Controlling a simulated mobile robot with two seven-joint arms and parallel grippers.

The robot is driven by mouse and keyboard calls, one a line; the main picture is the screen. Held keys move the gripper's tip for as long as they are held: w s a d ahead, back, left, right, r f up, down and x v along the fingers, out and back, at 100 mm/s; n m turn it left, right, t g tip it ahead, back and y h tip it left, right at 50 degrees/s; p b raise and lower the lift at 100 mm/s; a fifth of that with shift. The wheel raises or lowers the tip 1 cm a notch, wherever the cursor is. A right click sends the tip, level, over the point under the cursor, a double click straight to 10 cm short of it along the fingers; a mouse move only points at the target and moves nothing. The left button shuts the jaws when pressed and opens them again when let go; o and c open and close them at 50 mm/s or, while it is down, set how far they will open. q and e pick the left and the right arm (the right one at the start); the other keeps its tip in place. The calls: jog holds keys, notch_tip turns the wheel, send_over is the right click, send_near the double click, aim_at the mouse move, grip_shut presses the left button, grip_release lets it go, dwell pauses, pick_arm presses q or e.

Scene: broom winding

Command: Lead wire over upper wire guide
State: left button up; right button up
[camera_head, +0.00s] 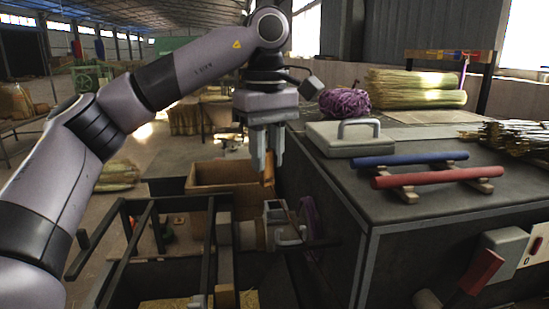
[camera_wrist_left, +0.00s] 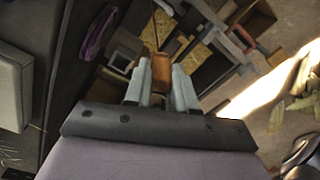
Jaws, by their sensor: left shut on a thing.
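My left gripper (camera_head: 267,165) points straight down above the gap beside the bench. Its fingers are closed on a narrow orange-brown piece (camera_head: 268,174), which also shows between the fingertips in the left wrist view (camera_wrist_left: 161,70). A thin brown strand seems to run from below this piece down toward a light grey fixture (camera_head: 276,213) on the bench's left side. The fixture is below the gripper and apart from it. I cannot tell for certain which part is the upper wire guide, nor clearly trace the wire. My right gripper is not in view.
The dark bench (camera_head: 420,215) carries a grey handled block (camera_head: 340,142), a blue bar (camera_head: 410,160), a red bar (camera_head: 425,176), a purple bundle (camera_head: 344,102) and straw bundles (camera_head: 415,88). A cardboard box (camera_head: 220,176) and dark metal frame (camera_head: 130,232) stand left below the gripper.

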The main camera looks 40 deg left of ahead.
aim_at(267, 184)
pick_arm(q)
jog(key=shift+a+f+b, duration=0.1)
jog(key=shift+f+b, duration=2.05)
jog(key=shift+f, duration=1.35)
